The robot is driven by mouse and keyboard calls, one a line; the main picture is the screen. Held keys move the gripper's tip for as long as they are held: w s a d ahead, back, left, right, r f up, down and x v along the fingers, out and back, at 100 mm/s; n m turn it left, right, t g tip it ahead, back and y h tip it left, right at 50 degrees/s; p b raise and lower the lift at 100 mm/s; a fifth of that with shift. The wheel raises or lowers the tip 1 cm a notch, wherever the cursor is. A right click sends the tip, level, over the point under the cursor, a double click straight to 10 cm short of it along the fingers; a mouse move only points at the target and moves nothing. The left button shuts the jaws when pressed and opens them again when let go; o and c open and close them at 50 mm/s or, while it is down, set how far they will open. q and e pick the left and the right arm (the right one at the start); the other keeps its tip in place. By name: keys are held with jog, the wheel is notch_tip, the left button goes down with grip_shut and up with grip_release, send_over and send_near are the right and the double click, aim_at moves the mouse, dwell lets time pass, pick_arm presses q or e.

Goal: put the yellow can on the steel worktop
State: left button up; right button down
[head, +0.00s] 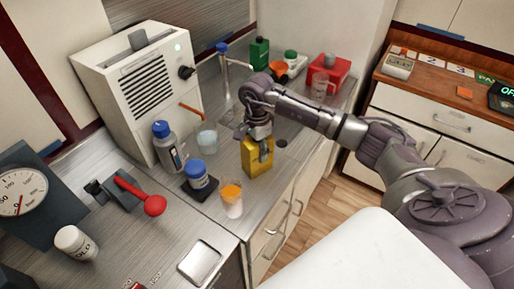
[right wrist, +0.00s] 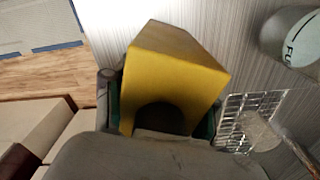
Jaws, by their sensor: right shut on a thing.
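The yellow can (head: 257,160) is a boxy yellow container with a dark round recess, seen close up in the right wrist view (right wrist: 180,75). My right gripper (head: 258,148) is shut on it from above. The can is over the steel worktop (head: 150,232), close to its front edge by the drawers. I cannot tell whether its base touches the surface. The gripper's fingers and palm hide part of the can in both views. My left gripper is not in view.
Bare steel lies at front left.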

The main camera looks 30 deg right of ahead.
jog(key=shift+c, duration=1.7)
grip_release()
jog(key=shift+r, duration=0.1)
jog(key=shift+r, duration=0.2)
notch_tip(320, 180, up, 11)
jog(key=b, duration=0.3)
jog(key=shift+f, duration=0.2)
jog(key=shift+r, duration=0.55)
